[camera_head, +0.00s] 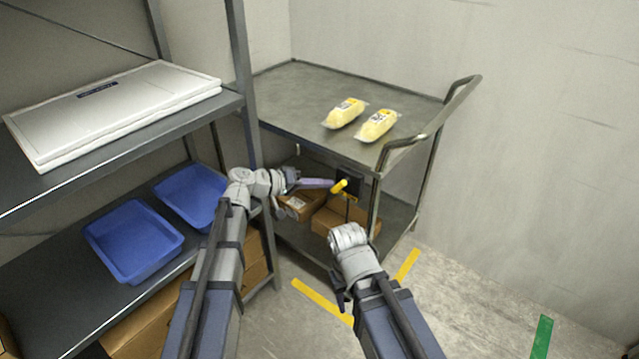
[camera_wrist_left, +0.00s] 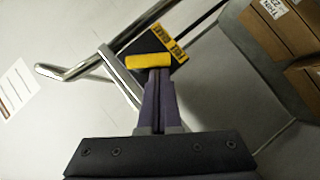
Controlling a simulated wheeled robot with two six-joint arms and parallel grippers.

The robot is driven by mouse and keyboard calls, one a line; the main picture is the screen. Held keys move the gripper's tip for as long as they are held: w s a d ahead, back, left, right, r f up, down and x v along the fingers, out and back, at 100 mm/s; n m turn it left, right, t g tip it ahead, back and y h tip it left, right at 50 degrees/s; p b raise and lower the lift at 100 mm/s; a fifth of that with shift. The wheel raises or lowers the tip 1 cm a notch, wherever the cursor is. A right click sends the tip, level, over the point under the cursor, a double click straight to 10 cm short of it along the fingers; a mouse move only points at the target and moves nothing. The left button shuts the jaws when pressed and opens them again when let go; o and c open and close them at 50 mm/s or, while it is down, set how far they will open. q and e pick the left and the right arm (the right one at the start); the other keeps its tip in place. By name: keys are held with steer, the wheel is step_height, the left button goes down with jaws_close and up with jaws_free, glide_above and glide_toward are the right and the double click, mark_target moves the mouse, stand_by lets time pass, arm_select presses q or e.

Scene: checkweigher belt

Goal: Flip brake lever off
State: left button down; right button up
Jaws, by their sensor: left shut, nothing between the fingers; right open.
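The brake lever (camera_head: 339,186) is a short yellow handle on a dark plate at the front of the grey metal cart (camera_head: 300,90), below the top deck. In the left wrist view the yellow lever (camera_wrist_left: 148,61) lies crosswise just beyond my fingertips, with a yellow-and-black label (camera_wrist_left: 172,45) behind it. My left gripper (camera_head: 331,184) is shut and empty, its purple fingers at the lever; its fingertips (camera_wrist_left: 158,74) overlap the lever's lower edge in the wrist view, and I cannot tell whether they touch. My right gripper (camera_head: 338,290) is open, low in front of the cart, and mostly hidden by its wrist.
Two yellow packs (camera_head: 345,113) (camera_head: 376,125) lie on the cart's top deck. Cardboard boxes (camera_head: 345,222) sit on its lower deck. The cart's handle (camera_head: 432,120) juts out right. A shelf with blue bins (camera_head: 133,240) stands close on the left. Floor at right is clear.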

arm_select(q)
steer(key=shift+f+n+h+b, duration=0.2)
steer(key=shift+n+h+b, duration=0.1)
steer(key=shift+b, duration=0.35)
steer(key=d+f+n+t+h+b, duration=0.1)
steer(key=n+h+b, duration=0.1)
steer(key=b, duration=0.3)
steer(key=s+d+f+n+h+b, duration=0.1)
steer(key=n+h+b, duration=0.1)
steer(key=n+b, duration=0.3)
steer(key=s+d+f+n+t+h+b, duration=0.1)
steer(key=n+h+b, duration=0.1)
steer(key=b, duration=0.4)
steer(key=shift+f+n+t, duration=0.3)
steer(key=shift+n, duration=0.4)
steer(key=shift+s, duration=0.1)
